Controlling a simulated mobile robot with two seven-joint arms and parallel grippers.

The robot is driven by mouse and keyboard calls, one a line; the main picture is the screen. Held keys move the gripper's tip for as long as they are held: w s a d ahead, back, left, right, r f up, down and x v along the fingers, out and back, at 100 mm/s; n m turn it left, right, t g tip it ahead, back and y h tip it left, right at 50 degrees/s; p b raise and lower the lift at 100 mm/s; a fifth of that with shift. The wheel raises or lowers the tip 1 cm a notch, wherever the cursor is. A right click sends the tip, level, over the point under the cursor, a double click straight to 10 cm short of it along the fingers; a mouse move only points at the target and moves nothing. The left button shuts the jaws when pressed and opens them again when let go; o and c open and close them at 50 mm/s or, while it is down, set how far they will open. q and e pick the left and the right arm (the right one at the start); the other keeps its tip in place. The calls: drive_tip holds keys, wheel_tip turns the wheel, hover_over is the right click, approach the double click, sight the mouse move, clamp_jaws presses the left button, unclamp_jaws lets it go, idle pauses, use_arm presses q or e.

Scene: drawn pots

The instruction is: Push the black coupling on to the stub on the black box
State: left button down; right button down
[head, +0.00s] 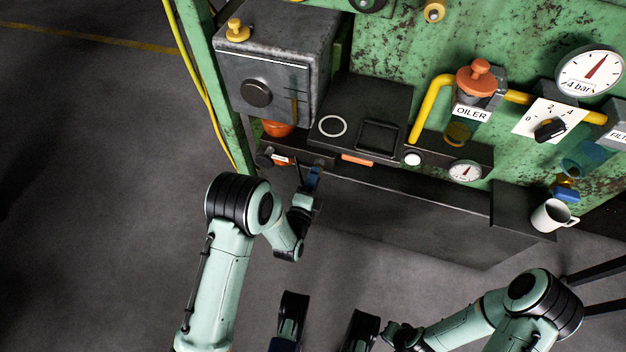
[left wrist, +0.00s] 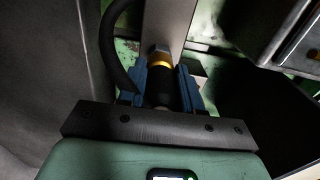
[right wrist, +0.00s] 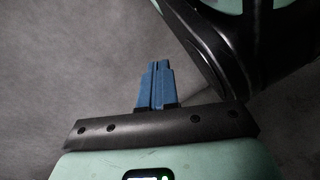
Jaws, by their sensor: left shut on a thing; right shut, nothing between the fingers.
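My left gripper (head: 313,178) is at the front of the low dark shelf, by its left end. In the left wrist view its blue fingers (left wrist: 166,86) are shut on the black coupling (left wrist: 159,92), one finger on each side. A brass-yellow collar (left wrist: 160,59) shows just beyond the coupling, in line with it; I cannot tell whether it belongs to the stub or the coupling. A black box (head: 365,112) with a white ring sits on the shelf; its stub cannot be made out in the head view. My right gripper (right wrist: 157,85) is shut and empty.
A black hose (left wrist: 115,45) curves past the left finger. A grey metal box (head: 270,75) stands above the shelf, with an orange pot (head: 278,128) below it. A white mug (head: 550,215) stands at the right. The floor in front is clear.

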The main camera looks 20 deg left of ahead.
use_arm(q)
drive_tip(key=shift+w, duration=0.1)
drive_tip(key=c, duration=0.7)
unclamp_jaws()
use_arm(e)
drive_tip(key=w+r+t+p, duration=0.2)
drive_tip(key=w+r, duration=0.1)
drive_tip(key=w, duration=0.1)
use_arm(q)
drive_tip(key=s+b, duration=0.1)
drive_tip(key=s, duration=0.3)
drive_tip(key=s+b, duration=0.1)
drive_tip(key=s, duration=0.4)
drive_tip(key=s+b, duration=0.1)
drive_tip(key=s, duration=0.3)
drive_tip(key=shift+s+a, duration=0.2)
drive_tip(key=shift+a, duration=0.05)
use_arm(e)
drive_tip(key=s+f+g, duration=0.3)
drive_tip(key=s+f, duration=0.2)
drive_tip(key=s, duration=0.1)
drive_tip(key=shift+s+d, duration=0.15)
drive_tip(key=shift+s, duration=0.25)
drive_tip(key=shift+r, duration=0.15)
